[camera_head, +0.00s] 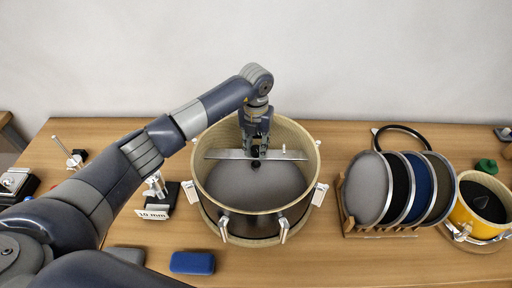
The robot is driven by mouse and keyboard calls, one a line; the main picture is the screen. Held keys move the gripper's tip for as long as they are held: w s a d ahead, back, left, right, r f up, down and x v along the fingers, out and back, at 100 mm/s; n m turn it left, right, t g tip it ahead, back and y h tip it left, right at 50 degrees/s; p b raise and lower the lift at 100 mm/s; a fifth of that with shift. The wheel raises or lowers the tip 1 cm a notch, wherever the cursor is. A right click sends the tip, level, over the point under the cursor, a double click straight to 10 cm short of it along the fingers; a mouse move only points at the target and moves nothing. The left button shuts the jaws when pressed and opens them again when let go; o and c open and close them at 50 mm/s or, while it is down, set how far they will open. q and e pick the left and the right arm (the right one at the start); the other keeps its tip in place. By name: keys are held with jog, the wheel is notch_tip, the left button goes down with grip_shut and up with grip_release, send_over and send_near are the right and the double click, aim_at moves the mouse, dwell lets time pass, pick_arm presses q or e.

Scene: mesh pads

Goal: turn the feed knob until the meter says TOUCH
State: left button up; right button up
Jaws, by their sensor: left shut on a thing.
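My left gripper (256,146) comes down from above over the middle of a flat metal bar (222,154). The bar spans a round, wood-rimmed drum (240,226). The gripper is shut on a small dark feed knob (256,153) at the bar's middle, and its fingers mostly hide the knob. A dark round tip (255,164) shows just below the bar, over the grey mesh floor (250,188); I cannot tell whether it touches. A small stand with a white plate (155,212), seeming to read "10 mm", is left of the drum. I see no TOUCH reading. My right gripper is not in view.
Clamps (319,194) stick out around the drum. To the right are a wooden rack (350,226) with several round mesh pads, a black ring (424,134) and a yellow pot (464,217). A blue block (192,262) lies in front. The front middle of the table is mostly clear.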

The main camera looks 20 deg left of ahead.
aim_at(255, 149)
pick_arm(q)
jog(key=m+b, duration=0.3)
jog(key=shift+a+f+m+b, duration=0.1)
jog(key=shift+m+b, duration=1.45)
jog(key=shift+m, duration=0.25)
jog(key=shift+r, duration=0.2)
jog(key=o, duration=1.1)
notch_tip(255, 149, up, 12)
